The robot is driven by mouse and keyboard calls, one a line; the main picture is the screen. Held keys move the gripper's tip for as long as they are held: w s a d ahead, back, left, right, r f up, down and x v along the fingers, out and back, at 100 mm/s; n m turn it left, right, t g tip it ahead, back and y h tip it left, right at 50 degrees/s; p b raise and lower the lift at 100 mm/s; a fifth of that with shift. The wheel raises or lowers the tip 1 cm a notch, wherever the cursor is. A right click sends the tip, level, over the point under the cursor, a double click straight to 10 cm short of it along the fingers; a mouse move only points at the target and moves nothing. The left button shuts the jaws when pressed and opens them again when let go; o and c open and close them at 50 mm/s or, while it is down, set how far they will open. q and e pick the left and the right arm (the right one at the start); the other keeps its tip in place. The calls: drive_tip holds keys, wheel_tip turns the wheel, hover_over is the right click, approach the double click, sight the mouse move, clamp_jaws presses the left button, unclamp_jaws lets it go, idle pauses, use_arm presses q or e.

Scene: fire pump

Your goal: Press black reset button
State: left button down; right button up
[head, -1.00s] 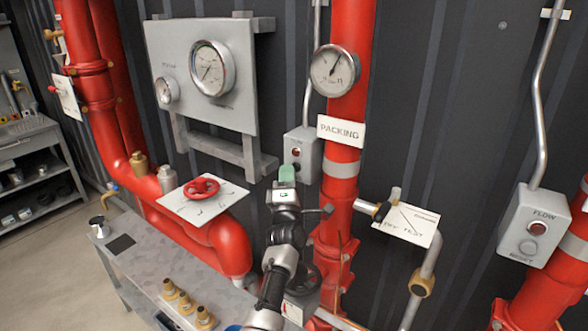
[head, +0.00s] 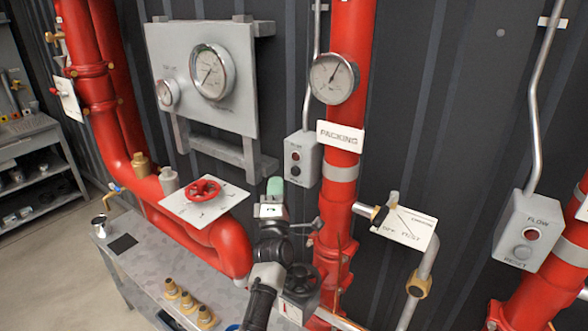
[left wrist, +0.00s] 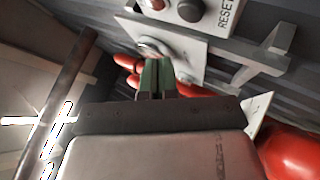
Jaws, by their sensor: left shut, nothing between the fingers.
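The black reset button (head: 296,170) is on the front of a grey box (head: 310,160) on the dark wall, under a small red lamp (head: 296,157). In the left wrist view the dark round button (left wrist: 190,11) shows at the top, beside the word RESET. My left gripper (head: 275,186), with green fingertips, is shut and empty. It appears below and left of the box, with a visible gap in the picture to the button. The fingertips also show in the left wrist view (left wrist: 156,78). My right gripper is not in view.
A red pipe with a gauge (head: 334,77) and a PACKING sign (head: 340,135) stands right of the box. A red valve wheel (head: 203,190) is left of my gripper. A second box (head: 527,230), marked FLOW and RESET, is at far right.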

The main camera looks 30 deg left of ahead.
use_arm(q)
drive_tip(key=shift+s, duration=1)
